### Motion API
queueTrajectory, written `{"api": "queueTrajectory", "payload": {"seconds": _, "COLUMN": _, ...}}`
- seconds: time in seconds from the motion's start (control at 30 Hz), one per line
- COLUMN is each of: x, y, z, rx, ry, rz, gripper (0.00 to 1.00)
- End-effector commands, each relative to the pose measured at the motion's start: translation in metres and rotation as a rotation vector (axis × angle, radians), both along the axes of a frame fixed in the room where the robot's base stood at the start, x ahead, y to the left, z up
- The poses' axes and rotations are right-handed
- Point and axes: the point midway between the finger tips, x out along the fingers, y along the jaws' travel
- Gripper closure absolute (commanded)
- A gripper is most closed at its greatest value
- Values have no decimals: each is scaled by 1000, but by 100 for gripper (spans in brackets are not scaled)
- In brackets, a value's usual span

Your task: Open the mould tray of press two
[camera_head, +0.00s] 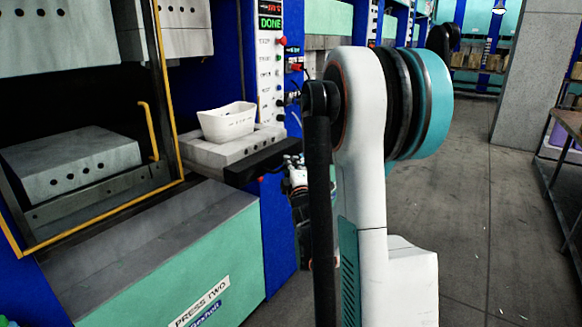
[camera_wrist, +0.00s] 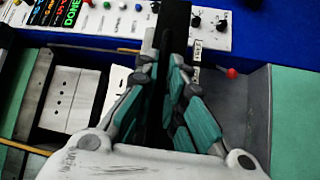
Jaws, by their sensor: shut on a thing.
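Press two has a green base with a "PRESS TWO" label (camera_head: 198,302). A grey mould block (camera_head: 70,165) sits behind its yellow-edged frame. To its right, a pale grey block (camera_head: 215,155) carries a white open tub, with a dark bar (camera_head: 262,162) along its front. My gripper (camera_head: 297,175) is at the right end of this bar, partly hidden by my arm. In the wrist view my gripper (camera_wrist: 166,100) has teal-padded fingers closed on a dark bar (camera_wrist: 172,30) running between them. The exact contact is hard to see.
The white tub (camera_head: 228,122) stands on the pale block. A control panel (camera_head: 270,60) reading "DONE" is behind my gripper, and a red knob (camera_wrist: 232,73) is close to its right in the wrist view. Open floor (camera_head: 470,220) lies to the right, with a bench at the right edge.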

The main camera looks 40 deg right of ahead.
Motion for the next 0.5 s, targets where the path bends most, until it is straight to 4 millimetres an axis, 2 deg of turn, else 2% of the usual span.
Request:
{"api": "queueTrajectory", "payload": {"seconds": 0.4, "x": 3, "y": -1, "z": 5, "rx": -8, "ry": -7, "rz": 3, "gripper": 100}}
{"api": "queueTrajectory", "payload": {"seconds": 0.43, "x": 3, "y": -1, "z": 5, "rx": -8, "ry": -6, "rz": 3, "gripper": 84}}
{"api": "queueTrajectory", "payload": {"seconds": 0.5, "x": 3, "y": 0, "z": 4, "rx": -7, "ry": -7, "rz": 4, "gripper": 70}}
